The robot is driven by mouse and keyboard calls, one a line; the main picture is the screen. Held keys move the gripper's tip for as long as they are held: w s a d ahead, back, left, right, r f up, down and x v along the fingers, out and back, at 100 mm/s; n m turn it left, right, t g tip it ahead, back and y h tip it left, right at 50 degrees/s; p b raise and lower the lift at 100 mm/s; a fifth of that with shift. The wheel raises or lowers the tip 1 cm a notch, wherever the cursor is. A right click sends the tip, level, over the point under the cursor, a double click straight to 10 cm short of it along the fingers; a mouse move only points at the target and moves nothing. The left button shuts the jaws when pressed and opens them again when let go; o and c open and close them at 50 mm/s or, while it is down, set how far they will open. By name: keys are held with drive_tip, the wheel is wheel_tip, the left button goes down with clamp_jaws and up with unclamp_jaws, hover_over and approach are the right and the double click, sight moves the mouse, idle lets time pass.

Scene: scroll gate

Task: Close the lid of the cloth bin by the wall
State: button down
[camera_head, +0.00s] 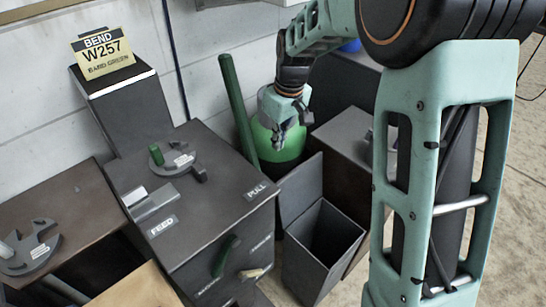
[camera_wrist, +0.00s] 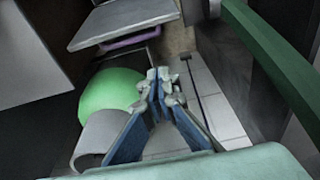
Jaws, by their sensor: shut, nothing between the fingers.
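The cloth bin (camera_head: 312,262) is a dark grey box on the floor, right of the machine cabinet. Its top is open and its inside looks empty. Its lid (camera_head: 301,188) stands up along the bin's back-left edge. My gripper (camera_head: 284,138) is above and behind the lid, in front of the green cylinder, pointing down and apart from the lid. In the wrist view, my gripper's fingertips (camera_wrist: 160,82) are together and hold nothing. I cannot surely identify the bin or lid in the wrist view.
A green post (camera_head: 238,115) leans by the wall, left of my gripper; it also shows in the wrist view (camera_wrist: 275,60). The green cylinder (camera_head: 268,146) stands behind the bin. The cabinet (camera_head: 215,200) and a dark box (camera_head: 352,135) flank the bin. Floor is clear in front right.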

wheel_tip(320, 180, down, 9)
drive_tip(key=s+d+b, duration=0.1)
drive_tip(key=b, duration=0.2)
drive_tip(key=shift+s+d, duration=0.35)
drive_tip(key=shift+d, duration=0.1)
idle(0.3)
